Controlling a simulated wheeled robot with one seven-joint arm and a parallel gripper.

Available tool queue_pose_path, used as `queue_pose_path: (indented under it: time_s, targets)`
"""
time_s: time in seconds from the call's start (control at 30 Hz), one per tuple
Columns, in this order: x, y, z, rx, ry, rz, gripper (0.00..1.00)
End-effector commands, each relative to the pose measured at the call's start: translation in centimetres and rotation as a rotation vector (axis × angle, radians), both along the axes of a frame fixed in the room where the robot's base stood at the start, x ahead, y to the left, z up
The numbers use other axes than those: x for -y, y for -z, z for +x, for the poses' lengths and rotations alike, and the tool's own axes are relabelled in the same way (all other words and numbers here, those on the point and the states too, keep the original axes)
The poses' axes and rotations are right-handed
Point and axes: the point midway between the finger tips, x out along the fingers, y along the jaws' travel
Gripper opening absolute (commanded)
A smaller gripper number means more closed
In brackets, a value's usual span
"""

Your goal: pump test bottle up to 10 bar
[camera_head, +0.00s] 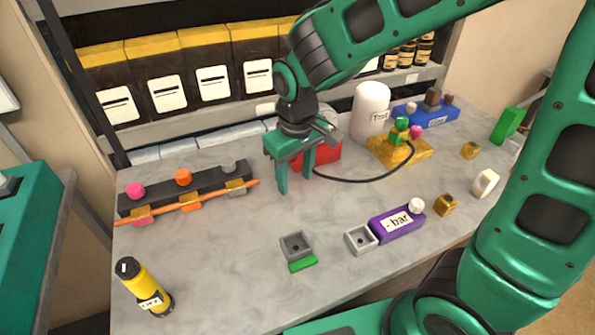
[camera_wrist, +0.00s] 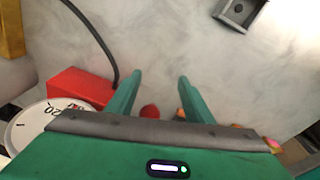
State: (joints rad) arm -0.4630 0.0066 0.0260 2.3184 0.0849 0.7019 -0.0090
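The white test bottle (camera_head: 370,108), labelled "Test", stands upright at the back, right of my gripper. A red box (camera_head: 322,150) sits left of it, partly hidden behind my gripper; a gauge dial (camera_wrist: 40,122) shows beside the red box in the wrist view. A black hose (camera_head: 365,181) runs from the red box to a yellow block (camera_head: 405,153) with a green valve (camera_head: 398,132) and a pink knob. A purple block (camera_head: 398,222) reads "- bar". My gripper (camera_head: 296,184) points down, open and empty, in front of the red box.
A dark rail (camera_head: 183,188) with pink and orange knobs and an orange rod lies left. Grey sockets (camera_head: 296,245) stand at the front. A blue block (camera_head: 426,113) is back right; a green block (camera_head: 508,124) is at right. The left-front tabletop (camera_head: 215,250) is clear.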

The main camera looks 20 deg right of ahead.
Motion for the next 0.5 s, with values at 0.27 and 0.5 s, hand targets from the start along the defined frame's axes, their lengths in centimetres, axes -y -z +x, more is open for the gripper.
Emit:
queue_pose_path:
  time_s: [0.27,0.5]
  targets:
    - [0.0,-0.7,0.2,0.008,0.004,0.002,0.47]
    - [0.0,-4.4,-0.1,0.011,0.003,0.005,0.47]
